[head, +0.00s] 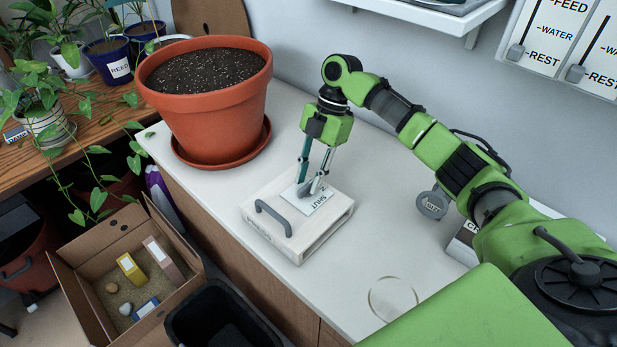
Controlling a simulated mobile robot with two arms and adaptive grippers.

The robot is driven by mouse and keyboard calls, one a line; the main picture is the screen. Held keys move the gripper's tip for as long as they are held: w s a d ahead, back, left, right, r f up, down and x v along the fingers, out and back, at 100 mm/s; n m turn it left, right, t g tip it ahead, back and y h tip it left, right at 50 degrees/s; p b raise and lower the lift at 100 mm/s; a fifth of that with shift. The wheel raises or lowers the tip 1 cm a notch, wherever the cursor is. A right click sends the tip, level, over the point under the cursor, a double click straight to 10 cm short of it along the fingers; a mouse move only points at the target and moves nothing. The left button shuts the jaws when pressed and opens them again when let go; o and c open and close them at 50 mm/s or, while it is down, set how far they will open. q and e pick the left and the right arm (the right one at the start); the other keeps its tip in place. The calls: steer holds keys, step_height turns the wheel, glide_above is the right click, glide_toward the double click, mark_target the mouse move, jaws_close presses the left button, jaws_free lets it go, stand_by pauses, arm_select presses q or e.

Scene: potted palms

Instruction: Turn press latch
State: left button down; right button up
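The press (285,240) is a flat white box with a dark grey handle (272,217) on its near left side, lying on the white worktop. A white label (323,197) on its top reads "SHUT", with another marking partly covered. A small grey latch (301,191) sits on this label, partly hidden by my fingers. My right gripper (308,186) points down over the press, with its fingertips at the latch, one on each side. I cannot tell whether they clamp it. My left gripper is out of view.
A large terracotta pot (208,105) of soil stands on its saucer (262,145) behind left of the press. A cardboard box (75,285) and a dark bin (215,325) stand below the worktop edge. Worktop in front right is mostly clear.

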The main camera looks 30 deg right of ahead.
steer(key=shift+s+a+f, duration=0.1)
steer(key=shift+a+f, duration=0.1)
steer(key=shift+f, duration=0.25)
jaws_close()
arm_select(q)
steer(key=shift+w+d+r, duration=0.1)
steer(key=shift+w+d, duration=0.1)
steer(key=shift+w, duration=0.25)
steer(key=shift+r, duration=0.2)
